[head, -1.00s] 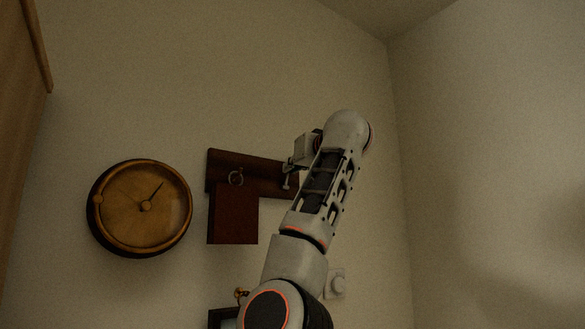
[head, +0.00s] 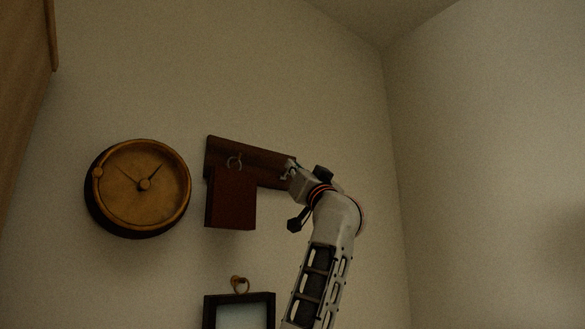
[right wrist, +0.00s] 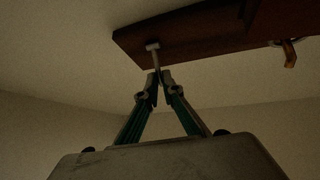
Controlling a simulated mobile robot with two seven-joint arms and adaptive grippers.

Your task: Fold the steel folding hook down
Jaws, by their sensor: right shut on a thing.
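The steel folding hook (right wrist: 153,54) shows in the right wrist view as a slim grey stem with a wider head, near the end of a dark brown wooden board (right wrist: 190,34). My right gripper (right wrist: 158,77) is shut on the hook, its fingertips closed around the stem's end. In the head view the board (head: 270,167) is mounted on the wall, and my right gripper (head: 289,168) is at its right end. The hook is too small there to tell from the fingertips. My left gripper is not in view.
A brass hook (right wrist: 289,54) shows in the right wrist view. A round clock (head: 140,188) hangs left, a dark frame (head: 240,298) below. The wall right of my arm is bare.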

